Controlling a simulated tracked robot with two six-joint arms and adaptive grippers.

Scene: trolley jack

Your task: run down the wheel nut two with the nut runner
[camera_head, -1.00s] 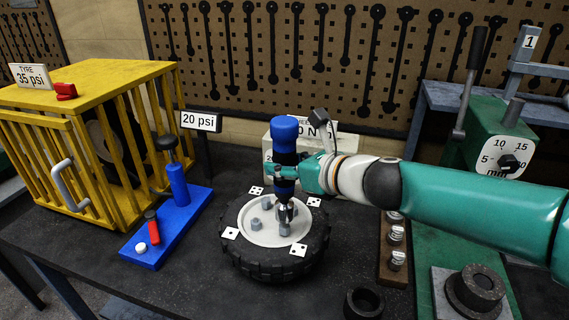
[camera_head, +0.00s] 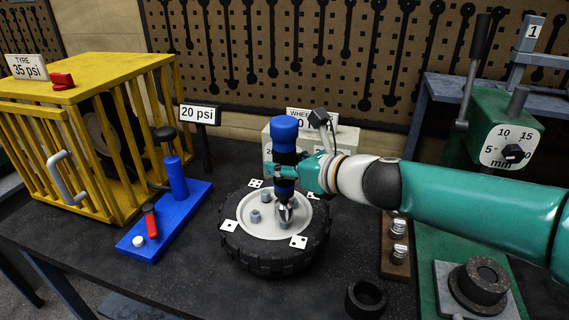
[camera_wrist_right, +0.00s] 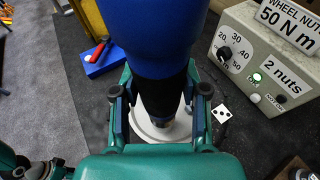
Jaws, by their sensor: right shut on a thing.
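The nut runner (camera_head: 284,135) has a blue top and a dark body and stands about upright over the wheel. My right gripper (camera_head: 285,174) is shut around its body; the grip also shows in the right wrist view (camera_wrist_right: 160,112). The runner's metal socket (camera_head: 285,212) is down at the front right of the pale hub and seems to cover a nut there, so that nut is hidden. Two grey nuts show on the hub, one at the left (camera_head: 255,216) and one at the back (camera_head: 267,197). The wheel (camera_head: 262,259) lies flat with a black tyre.
Pip-marked cards (camera_head: 299,242) sit around the hub. A control box (camera_wrist_right: 246,50) reads "2 nuts" with a green lamp lit. A blue pump (camera_head: 178,180) stands left, a nut rack (camera_head: 396,262) right, and a black ring (camera_head: 366,300) in front.

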